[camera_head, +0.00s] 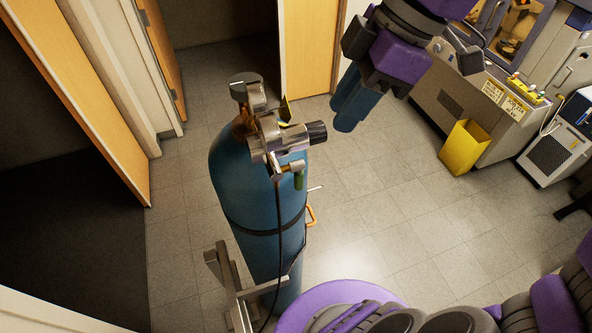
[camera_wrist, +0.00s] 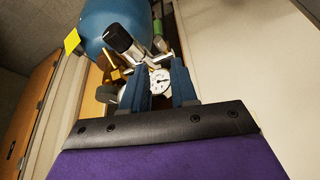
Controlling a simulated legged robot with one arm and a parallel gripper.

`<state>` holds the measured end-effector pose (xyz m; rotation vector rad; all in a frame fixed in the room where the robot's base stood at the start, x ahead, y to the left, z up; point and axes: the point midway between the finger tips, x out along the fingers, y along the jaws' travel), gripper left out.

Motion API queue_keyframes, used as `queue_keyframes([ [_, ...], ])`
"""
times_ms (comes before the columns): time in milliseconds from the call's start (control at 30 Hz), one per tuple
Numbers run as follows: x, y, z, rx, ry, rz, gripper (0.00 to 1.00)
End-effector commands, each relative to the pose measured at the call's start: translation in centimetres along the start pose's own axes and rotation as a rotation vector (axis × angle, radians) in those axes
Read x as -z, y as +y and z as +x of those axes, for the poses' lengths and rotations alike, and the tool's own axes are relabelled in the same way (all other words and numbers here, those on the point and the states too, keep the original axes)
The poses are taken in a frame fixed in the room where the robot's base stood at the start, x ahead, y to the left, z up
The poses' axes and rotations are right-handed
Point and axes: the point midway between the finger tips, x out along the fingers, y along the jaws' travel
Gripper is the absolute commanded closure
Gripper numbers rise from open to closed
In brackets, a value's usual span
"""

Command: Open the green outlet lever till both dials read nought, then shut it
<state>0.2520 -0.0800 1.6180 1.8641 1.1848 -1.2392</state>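A blue gas cylinder (camera_head: 262,205) stands upright, with a metal regulator (camera_head: 275,142) on top. The gauges on the regulator show no readable face in the head view. In the wrist view one white dial (camera_wrist: 160,81) shows between my fingers, its reading too small to tell. My gripper (camera_head: 350,103) has blue fingers and is open and empty, above and right of the regulator, apart from it. It also shows in the wrist view (camera_wrist: 163,75).
A metal bracket (camera_head: 232,290) stands at the cylinder's lower left. A yellow bin (camera_head: 464,147) and grey machine (camera_head: 465,105) are at the right. Wooden doors (camera_head: 308,50) stand behind. The tiled floor (camera_head: 400,210) right of the cylinder is clear.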

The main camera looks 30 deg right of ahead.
Motion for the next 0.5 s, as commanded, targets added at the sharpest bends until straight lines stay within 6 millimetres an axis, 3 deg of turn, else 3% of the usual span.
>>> queue_keyframes([
  [300, -0.2, 0.0, 5.4, 0.005, -0.003, -0.001, 0.72],
  [500, 0.0, 0.0, 7.7, 0.005, -0.002, 0.000, 0.72],
])
